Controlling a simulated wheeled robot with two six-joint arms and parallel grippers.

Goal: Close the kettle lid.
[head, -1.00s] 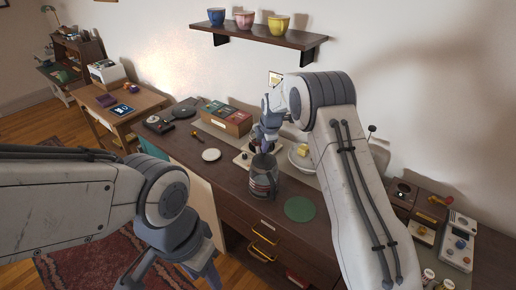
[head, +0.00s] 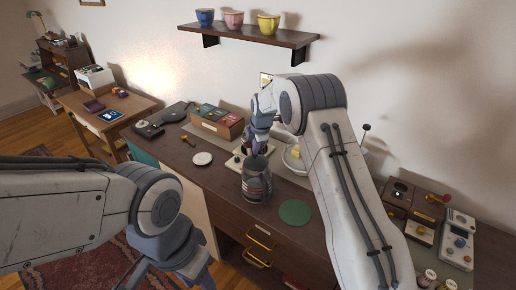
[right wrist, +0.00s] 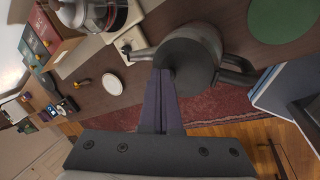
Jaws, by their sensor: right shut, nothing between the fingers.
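The kettle (head: 257,187) stands upright on the dark wooden counter, with a dark grey body and pale bands. In the right wrist view the kettle (right wrist: 208,37) shows its spout to the left and its handle to the right. Its round dark grey top, seemingly the lid (right wrist: 187,66), faces the camera; I cannot tell whether it is fully down. My right gripper (head: 257,150) is shut and empty, its fingertips (right wrist: 163,73) at the near edge of that top; contact is unclear. My left gripper (head: 196,268) hangs low before the counter, partly cut off.
A green round mat (head: 295,212) lies right of the kettle, a white disc (head: 202,158) to its left. A box of packets (head: 216,121) and a pale bowl (head: 294,158) stand behind. Devices (head: 457,240) fill the right end. A shelf with pots (head: 250,34) hangs above.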

